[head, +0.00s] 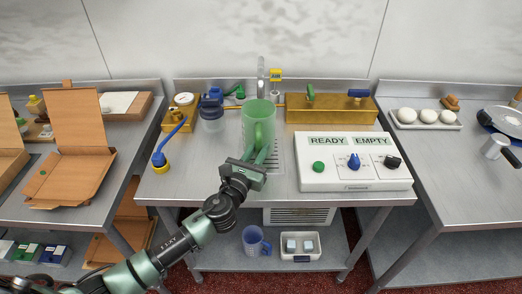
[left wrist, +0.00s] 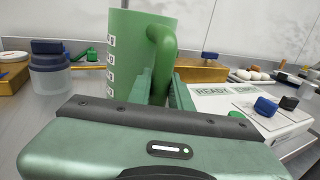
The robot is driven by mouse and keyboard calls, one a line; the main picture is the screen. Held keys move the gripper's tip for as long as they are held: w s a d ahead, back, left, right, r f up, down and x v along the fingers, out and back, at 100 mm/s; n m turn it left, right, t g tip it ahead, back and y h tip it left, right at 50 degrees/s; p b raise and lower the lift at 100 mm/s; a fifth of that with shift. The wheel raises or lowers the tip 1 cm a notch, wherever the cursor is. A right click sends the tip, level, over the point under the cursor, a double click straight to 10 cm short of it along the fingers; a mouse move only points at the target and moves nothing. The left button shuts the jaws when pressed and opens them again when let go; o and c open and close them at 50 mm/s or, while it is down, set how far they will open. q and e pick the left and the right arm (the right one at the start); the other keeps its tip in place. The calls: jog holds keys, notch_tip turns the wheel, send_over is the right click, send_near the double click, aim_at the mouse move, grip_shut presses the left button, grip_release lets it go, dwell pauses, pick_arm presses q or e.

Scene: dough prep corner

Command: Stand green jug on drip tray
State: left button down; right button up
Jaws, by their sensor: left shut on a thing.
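The green jug (head: 258,122) is upright at the middle of the centre counter, in front of the tap. It also fills the middle of the left wrist view (left wrist: 138,52), with white marks on its side and its handle toward me. My left gripper (head: 263,154) is shut on the jug's handle; its fingers (left wrist: 162,88) show on both sides of it. The grooved drip tray (head: 277,166) lies under and beside the jug, partly hidden by it and my gripper. I cannot tell whether the jug's base touches the tray. My right gripper is not in view.
A clear jar with a blue lid (head: 212,115) stands left of the jug. A white control box (head: 352,176) marked READY and EMPTY is to the right. A brass box (head: 330,112) stands behind, and the tap (head: 261,78) rises behind the jug. A blue-handled tool (head: 162,158) is at left.

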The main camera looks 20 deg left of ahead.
pick_arm(q)
jog(key=shift+w, duration=0.65)
jog(key=shift+w+d, duration=0.1)
jog(key=shift+w, duration=0.1)
notch_tip(320, 180, down, 2)
jog(key=shift+f+b, duration=0.25)
jog(key=shift+b, duration=0.2)
jog(key=shift+f, duration=0.5)
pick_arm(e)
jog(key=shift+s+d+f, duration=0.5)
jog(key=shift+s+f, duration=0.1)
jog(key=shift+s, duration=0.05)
